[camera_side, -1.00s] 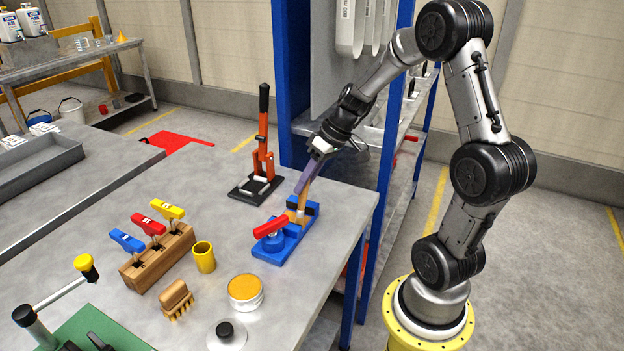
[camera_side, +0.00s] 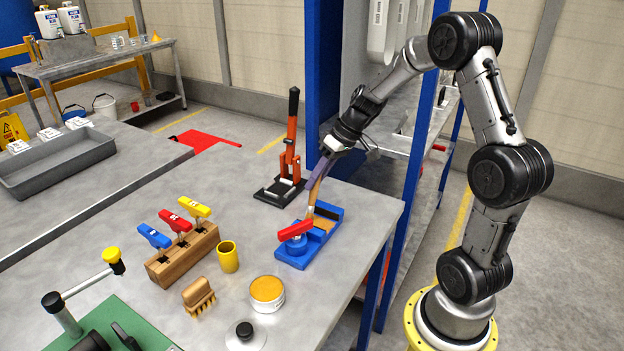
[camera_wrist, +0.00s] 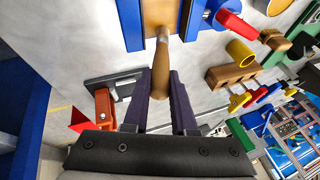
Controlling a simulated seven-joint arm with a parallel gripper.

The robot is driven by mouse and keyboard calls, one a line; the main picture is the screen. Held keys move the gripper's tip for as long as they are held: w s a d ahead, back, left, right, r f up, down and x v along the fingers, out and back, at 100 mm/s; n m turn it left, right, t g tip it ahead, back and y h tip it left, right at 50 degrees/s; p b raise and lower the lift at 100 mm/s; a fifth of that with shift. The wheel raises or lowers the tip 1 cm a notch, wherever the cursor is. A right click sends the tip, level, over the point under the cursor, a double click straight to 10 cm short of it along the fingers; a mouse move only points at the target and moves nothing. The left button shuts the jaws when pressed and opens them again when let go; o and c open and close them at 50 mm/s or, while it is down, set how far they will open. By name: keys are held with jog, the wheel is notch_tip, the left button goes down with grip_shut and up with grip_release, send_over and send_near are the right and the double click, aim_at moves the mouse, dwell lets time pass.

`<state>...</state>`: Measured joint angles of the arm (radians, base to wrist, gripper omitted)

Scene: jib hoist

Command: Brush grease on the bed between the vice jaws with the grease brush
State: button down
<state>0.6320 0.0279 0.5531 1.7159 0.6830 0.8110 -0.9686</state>
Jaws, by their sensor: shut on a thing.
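The blue vice (camera_side: 293,259) stands near the bench's right edge, its red handle (camera_side: 296,231) toward the front. A tan-orange patch (camera_side: 322,223) shows on the bed between its jaws. My gripper (camera_side: 320,176) is above the vice, shut on the wooden handle of the grease brush (camera_side: 313,193). The brush points down at the bed, slightly tilted. In the wrist view the brush (camera_wrist: 161,48) runs from between my dark fingers (camera_wrist: 162,85) to the tan bed. I cannot tell whether its tip touches. An open tin of orange grease (camera_side: 267,289) stands in front.
A yellow cup (camera_side: 228,256), a wooden block with coloured-handled tools (camera_side: 182,254), a wooden scrubbing brush (camera_side: 198,296) and a knobbed lid (camera_side: 245,336) stand left and front. A red-and-black lever clamp (camera_side: 287,165) stands behind the vice. A blue shelf post (camera_side: 325,75) rises beyond.

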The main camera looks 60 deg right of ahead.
jog(key=shift+s, duration=3.15)
jog(key=shift+s+d, duration=0.2)
jog(key=shift+d, duration=0.3)
jog(key=shift+w, duration=4.1)
notch_tip(320, 180, up, 8)
